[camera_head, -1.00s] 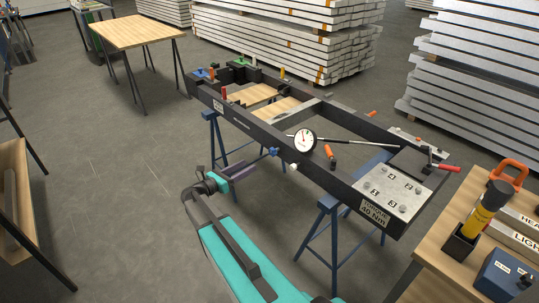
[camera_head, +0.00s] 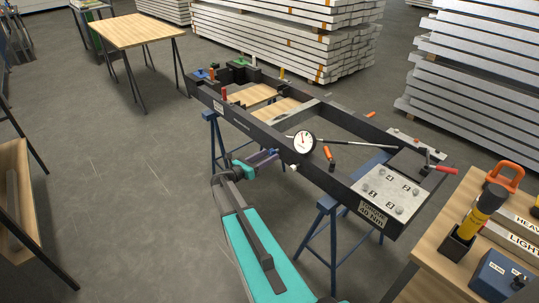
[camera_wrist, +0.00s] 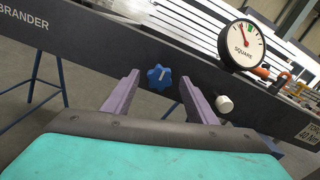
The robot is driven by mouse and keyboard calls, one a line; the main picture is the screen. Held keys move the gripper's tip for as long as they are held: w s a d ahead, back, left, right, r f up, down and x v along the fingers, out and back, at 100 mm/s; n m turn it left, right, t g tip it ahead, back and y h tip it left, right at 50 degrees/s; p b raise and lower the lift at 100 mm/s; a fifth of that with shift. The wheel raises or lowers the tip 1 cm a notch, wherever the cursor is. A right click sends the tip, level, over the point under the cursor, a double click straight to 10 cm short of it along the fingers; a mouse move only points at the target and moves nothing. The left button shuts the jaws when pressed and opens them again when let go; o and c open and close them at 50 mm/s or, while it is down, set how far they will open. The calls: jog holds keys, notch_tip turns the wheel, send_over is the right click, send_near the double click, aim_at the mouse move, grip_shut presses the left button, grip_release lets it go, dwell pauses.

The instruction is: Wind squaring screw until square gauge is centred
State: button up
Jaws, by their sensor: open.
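The blue star-shaped knob (camera_wrist: 159,78), which looks like the squaring screw, sits on the dark side beam of the frame. A white mark shows on its face. My gripper (camera_wrist: 158,90) is open, with one purple finger on each side of the knob in the wrist view; I cannot tell whether the fingers reach it. In the head view my gripper (camera_head: 267,157) is close to the beam and largely hides the knob. The round white square gauge (camera_wrist: 241,45) stands above the beam, right of the knob. Its needle points up and left of the green mark. The gauge also shows in the head view (camera_head: 304,142).
A white round knob (camera_wrist: 224,103) sticks out of the beam just right of my right finger. The frame rests on blue trestles (camera_head: 325,235). A wooden bench (camera_head: 440,250) with tools stands at the right.

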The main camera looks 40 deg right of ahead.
jog(key=shift+d, duration=0.5)
jog(key=c, duration=0.9)
jog(key=shift+d, duration=0.35)
jog(key=shift+c, duration=0.8)
jog(key=shift+a, duration=0.25)
jog(key=shift+f, duration=0.1)
jog(key=shift+a+b, duration=0.1)
jog(key=shift+b, duration=0.25)
jog(key=shift+f+m, duration=0.1)
jog(key=shift+m, duration=0.2)
